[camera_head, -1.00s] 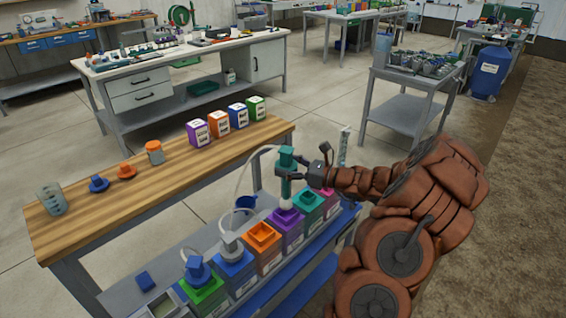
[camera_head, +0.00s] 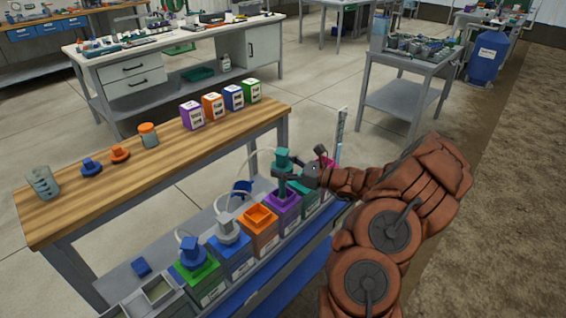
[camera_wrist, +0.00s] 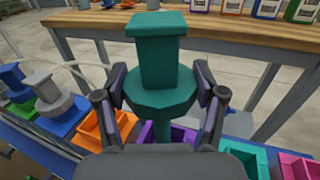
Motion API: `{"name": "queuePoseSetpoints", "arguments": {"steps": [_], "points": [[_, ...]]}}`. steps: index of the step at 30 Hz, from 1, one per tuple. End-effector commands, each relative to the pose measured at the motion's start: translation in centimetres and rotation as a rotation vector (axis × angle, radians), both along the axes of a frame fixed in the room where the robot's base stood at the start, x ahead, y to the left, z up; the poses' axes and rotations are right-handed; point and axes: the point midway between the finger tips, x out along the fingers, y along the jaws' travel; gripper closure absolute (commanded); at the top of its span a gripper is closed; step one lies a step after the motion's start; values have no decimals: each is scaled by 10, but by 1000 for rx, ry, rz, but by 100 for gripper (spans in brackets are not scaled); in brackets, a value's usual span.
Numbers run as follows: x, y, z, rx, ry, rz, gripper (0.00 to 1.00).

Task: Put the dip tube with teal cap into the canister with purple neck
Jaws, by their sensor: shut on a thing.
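My gripper (camera_head: 288,177) is shut on the dip tube with teal cap (camera_head: 282,158). The cap is upright between the fingers (camera_wrist: 162,98) and fills the middle of the wrist view (camera_wrist: 160,55). The tube hangs below the cap, mostly hidden by the gripper. The canister with purple neck (camera_head: 284,199) stands directly below, in the row on the lower shelf. Its purple neck (camera_wrist: 147,135) shows behind the tube in the wrist view. The tube's lower end is hidden, and I cannot tell how far it is inside the neck.
An orange-neck canister (camera_head: 261,218) stands left of the purple one, and teal and pink-neck canisters (camera_head: 326,164) stand right. Blue and grey capped tubes (camera_head: 227,228) stand in canisters further left. The wooden bench (camera_head: 110,187) runs behind, holding several small boxes and caps.

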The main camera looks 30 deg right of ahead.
Motion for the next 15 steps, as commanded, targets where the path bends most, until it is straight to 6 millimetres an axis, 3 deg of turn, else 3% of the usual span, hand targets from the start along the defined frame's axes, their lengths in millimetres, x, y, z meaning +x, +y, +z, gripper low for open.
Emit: {"name": "queuePoseSetpoints", "arguments": {"steps": [15], "points": [[0,-1,-44,-1,1,-1,74]]}}
